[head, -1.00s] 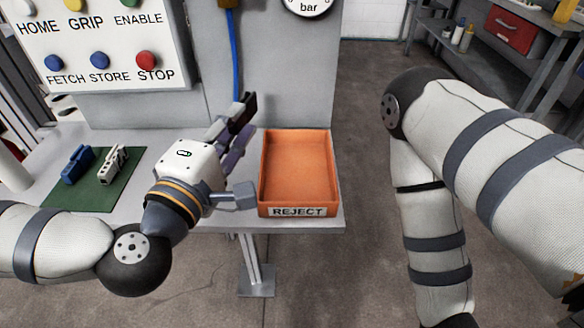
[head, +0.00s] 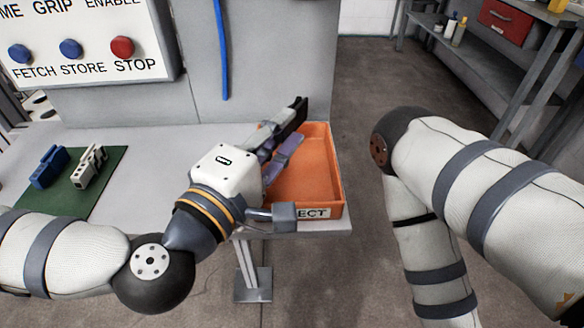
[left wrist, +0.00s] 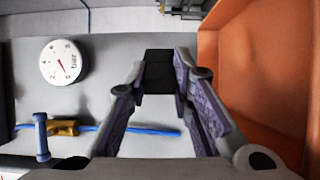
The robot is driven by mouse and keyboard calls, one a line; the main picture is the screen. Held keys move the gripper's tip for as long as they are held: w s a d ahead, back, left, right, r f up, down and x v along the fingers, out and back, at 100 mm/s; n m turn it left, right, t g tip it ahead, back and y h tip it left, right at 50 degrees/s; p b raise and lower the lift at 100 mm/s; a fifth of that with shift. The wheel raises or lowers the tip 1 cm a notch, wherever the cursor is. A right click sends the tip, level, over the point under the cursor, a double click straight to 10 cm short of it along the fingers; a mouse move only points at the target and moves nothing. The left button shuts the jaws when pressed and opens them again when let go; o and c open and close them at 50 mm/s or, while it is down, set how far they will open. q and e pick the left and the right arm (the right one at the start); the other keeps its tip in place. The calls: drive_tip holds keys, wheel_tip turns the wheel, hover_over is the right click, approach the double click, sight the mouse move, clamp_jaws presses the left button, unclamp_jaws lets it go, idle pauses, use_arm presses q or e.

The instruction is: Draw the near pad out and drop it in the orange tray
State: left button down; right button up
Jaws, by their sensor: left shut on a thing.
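The orange tray (head: 332,170), with a partly covered REJECT label on its front, stands at the right end of the grey table. My left gripper (head: 283,137) reaches over the tray's left side. It is shut on a black pad (head: 292,117), which sticks out past the fingertips near the tray's back left. In the left wrist view the pad (left wrist: 158,72) sits between the two purple-lined fingers, and the tray wall (left wrist: 255,80) is to the right. The gripper and wrist hide the tray's left part. My right gripper is out of view.
A blue block (head: 50,167) and a whitish block (head: 89,167) lie on a green mat (head: 105,185) at the left. A button panel (head: 90,45) stands behind. A round gauge (left wrist: 62,62) shows in the left wrist view. My right arm hangs over the floor at right.

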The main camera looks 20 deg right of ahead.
use_arm(q)
drive_tip(key=c, duration=1.3)
unclamp_jaws()
drive_tip(key=shift+r, duration=0.15)
drive_tip(key=shift+c, duration=0.2)
wheel_tip(320, 180, up, 10)
drive_tip(key=shift+r, duration=0.1)
